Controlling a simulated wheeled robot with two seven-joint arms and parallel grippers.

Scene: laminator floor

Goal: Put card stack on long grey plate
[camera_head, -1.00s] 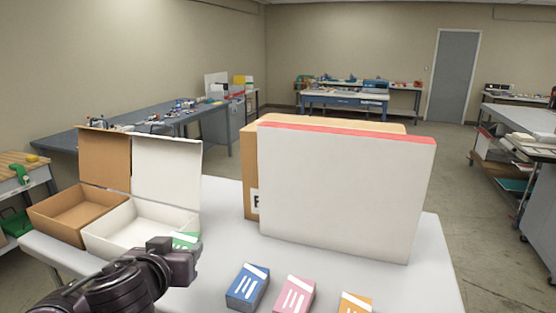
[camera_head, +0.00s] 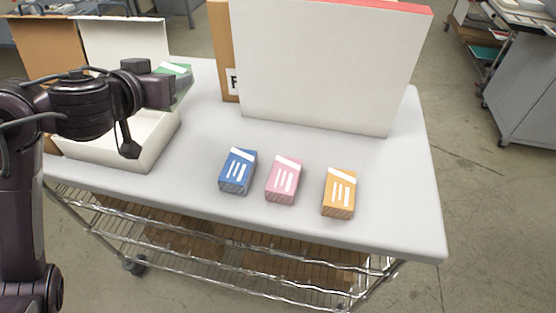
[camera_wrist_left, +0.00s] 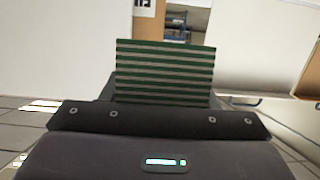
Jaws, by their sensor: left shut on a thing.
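My left gripper (camera_head: 168,84) is shut on a green card stack (camera_head: 183,78) with a white band on top. It holds the stack above the right side of the open white box. In the left wrist view the green stack (camera_wrist_left: 165,72) shows its dark green and pale striped edge, upright in front of the gripper. A blue stack (camera_head: 237,171), a pink stack (camera_head: 283,180) and an orange stack (camera_head: 339,192) stand in a row on the table. I cannot make out a long grey plate. My right gripper is not in view.
The light grey tabletop (camera_head: 395,218) is clear around the row of stacks. A large white panel (camera_head: 325,65) with a red top edge stands behind them, with a cardboard box (camera_head: 221,55) behind it. The open white box (camera_head: 140,150) is at the left.

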